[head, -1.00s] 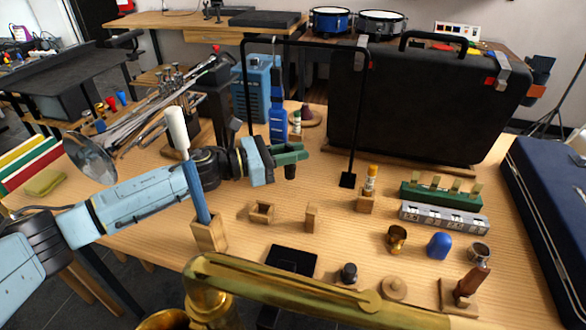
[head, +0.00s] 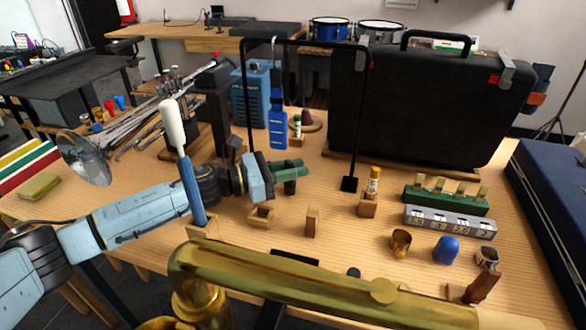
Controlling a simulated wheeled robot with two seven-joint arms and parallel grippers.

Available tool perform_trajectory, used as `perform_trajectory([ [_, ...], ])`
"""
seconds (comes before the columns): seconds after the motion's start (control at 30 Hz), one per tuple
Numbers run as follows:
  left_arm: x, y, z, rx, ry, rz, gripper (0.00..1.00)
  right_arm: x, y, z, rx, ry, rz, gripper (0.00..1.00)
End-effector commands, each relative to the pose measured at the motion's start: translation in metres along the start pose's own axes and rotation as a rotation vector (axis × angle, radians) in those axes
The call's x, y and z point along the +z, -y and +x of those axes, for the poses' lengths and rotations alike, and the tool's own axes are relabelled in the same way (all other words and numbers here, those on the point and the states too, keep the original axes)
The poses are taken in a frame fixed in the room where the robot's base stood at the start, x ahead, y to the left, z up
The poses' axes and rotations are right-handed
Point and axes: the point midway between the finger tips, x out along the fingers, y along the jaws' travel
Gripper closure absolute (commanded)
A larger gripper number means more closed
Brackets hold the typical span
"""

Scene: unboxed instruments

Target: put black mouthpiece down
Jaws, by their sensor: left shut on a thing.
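My left gripper (head: 289,171) has a light blue body and green fingers. It is in the middle of the head view, above the wooden table. It is shut on a small black mouthpiece (head: 290,187), whose dark lower end shows under the fingers. The mouthpiece looks to be held a little above the table, behind a small hollow wooden holder (head: 262,216) and a small upright wooden block (head: 312,222). The fingers hide its upper part. My right gripper is not in view.
A large brass instrument (head: 290,277) crosses the front and hides part of a black pad (head: 295,257). A black stand frame (head: 249,100) and a black case (head: 430,115) stand behind. A glue stick (head: 374,182) stands in a wooden block at right. Bare table lies right of the gripper.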

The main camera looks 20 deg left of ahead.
Motion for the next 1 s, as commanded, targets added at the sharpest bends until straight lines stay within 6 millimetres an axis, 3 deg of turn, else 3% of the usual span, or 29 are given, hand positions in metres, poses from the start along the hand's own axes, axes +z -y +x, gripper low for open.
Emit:
perform_trajectory([
  [0.03,-0.001,0.000,0.000,0.000,0.000,0.000,0.79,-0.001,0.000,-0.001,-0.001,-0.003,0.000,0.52],
  [0.17,0.000,0.000,0.000,0.000,0.000,0.000,0.61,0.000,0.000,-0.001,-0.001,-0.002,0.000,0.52],
  [0.57,0.002,0.000,0.000,0.000,0.000,0.000,0.61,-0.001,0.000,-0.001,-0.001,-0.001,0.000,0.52],
  [0.7,-0.001,-0.001,-0.025,0.003,-0.003,0.000,0.61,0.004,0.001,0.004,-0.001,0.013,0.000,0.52],
  [0.87,-0.003,0.000,-0.064,0.002,-0.005,0.001,0.61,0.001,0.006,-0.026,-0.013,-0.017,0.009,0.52],
  [1.0,-0.002,0.000,-0.081,0.001,-0.001,-0.001,0.61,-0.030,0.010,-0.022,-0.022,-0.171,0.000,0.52],
])
